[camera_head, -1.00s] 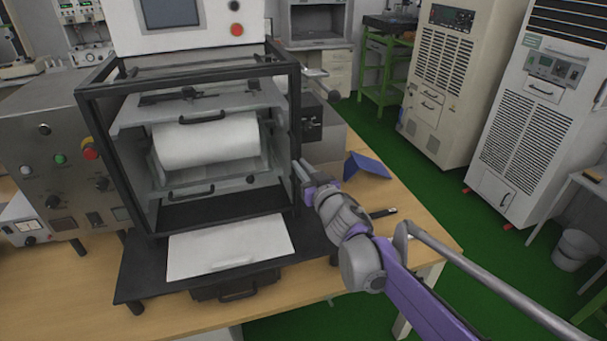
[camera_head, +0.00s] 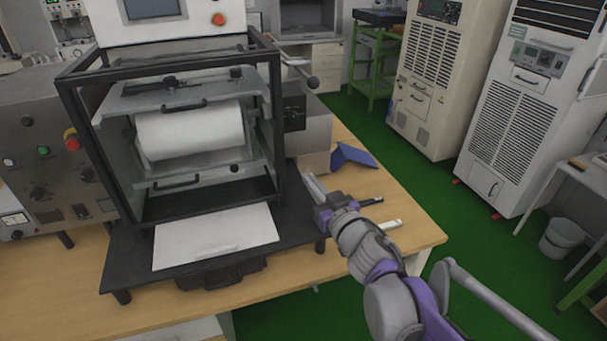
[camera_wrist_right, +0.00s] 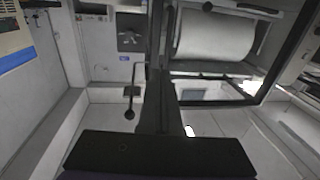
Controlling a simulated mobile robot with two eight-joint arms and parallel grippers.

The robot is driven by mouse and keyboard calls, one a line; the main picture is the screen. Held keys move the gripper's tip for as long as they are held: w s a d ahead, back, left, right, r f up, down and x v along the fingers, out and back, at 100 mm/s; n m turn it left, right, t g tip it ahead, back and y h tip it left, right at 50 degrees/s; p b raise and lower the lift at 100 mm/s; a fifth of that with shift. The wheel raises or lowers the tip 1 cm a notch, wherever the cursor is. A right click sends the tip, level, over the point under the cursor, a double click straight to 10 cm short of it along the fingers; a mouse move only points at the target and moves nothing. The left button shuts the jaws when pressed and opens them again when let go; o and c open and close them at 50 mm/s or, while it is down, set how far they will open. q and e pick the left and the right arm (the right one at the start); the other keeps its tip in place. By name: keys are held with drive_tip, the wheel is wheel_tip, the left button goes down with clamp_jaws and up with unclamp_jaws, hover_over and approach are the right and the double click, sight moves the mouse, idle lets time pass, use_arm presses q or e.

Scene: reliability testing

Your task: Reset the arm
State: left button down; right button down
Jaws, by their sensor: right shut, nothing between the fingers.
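My right gripper (camera_head: 315,184) is shut and empty. In the right wrist view the closed fingers (camera_wrist_right: 160,75) point toward the machine, and the roller (camera_wrist_right: 215,35) shows at the upper right. My left gripper is not in view.
A white sheet (camera_head: 215,240) lies at the machine's front. A blue folded object (camera_head: 352,157) and small dark and pale items lie on the wooden table (camera_head: 405,215) near my gripper. Tall cabinets (camera_head: 440,75) stand beyond.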

drive_tip(key=shift+s+d, duration=0.15)
drive_tip(key=shift+s, duration=0.05)
drive_tip(key=s+d+f+m+g+h+p, duration=0.1)
drive_tip(key=s+d+f+m+h, duration=0.25)
drive_tip(key=d, duration=0.35)
drive_tip(key=s+d+f+m+g+h+p, duration=0.1)
drive_tip(key=s+d+f+m+h, duration=0.1)
drive_tip(key=s+d+h, duration=0.4)
drive_tip(key=s+f+g+y+p, duration=0.1)
drive_tip(key=s+f+g, duration=0.3)
drive_tip(key=s, duration=0.5)
drive_tip(key=s+d+f+g+y+p, duration=0.1)
drive_tip(key=s+f+g, duration=0.4)
drive_tip(key=s+f, duration=0.4)
drive_tip(key=shift+s+d+f, duration=0.25)
drive_tip(key=shift+s+d, duration=0.05)
drive_tip(key=shift+n, duration=0.25)
